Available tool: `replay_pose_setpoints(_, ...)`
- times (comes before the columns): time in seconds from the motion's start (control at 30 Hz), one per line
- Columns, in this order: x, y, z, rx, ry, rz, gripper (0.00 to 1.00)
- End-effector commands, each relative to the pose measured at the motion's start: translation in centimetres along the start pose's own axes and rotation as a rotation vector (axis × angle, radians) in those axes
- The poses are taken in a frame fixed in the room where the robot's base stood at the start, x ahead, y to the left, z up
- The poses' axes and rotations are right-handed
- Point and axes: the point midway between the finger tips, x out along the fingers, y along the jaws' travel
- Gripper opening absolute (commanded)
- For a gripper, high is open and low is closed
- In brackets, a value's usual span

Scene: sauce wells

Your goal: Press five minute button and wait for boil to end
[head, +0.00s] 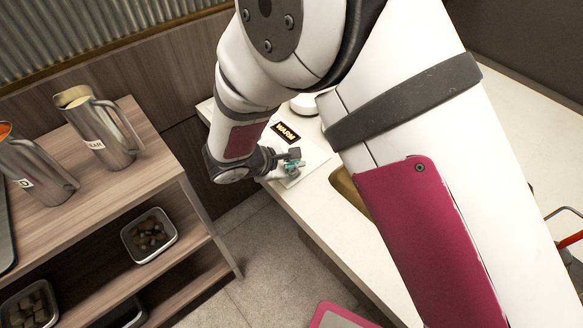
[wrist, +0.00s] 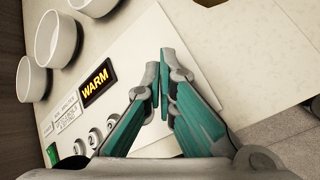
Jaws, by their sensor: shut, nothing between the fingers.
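A white control panel (wrist: 128,62) lies on the pale counter, with a black display (wrist: 96,84) reading "WARM" in yellow. The display also shows in the head view (head: 286,132). A row of small round grey buttons (wrist: 95,137) runs along the panel below the display, with a green piece (wrist: 52,153) at its left end. The marks on the buttons are too small to read, so I cannot tell which is the five minute one. My gripper (wrist: 160,62), with teal fingers, is shut and empty over the panel, right of the display. It also shows in the head view (head: 294,164).
Printed labels (wrist: 62,112) sit left of the display. In the head view, a wooden shelf (head: 150,115) at left holds metal pitchers (head: 100,130) and trays (head: 149,236). Bare counter lies right of my gripper.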

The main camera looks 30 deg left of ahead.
Motion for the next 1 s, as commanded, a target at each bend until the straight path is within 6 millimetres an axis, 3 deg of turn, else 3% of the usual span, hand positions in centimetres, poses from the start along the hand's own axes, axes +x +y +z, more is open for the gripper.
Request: replay_pose_setpoints(1.0, 0.61, -0.47, -0.44, 0.0, 0.0, 0.0, 0.0)
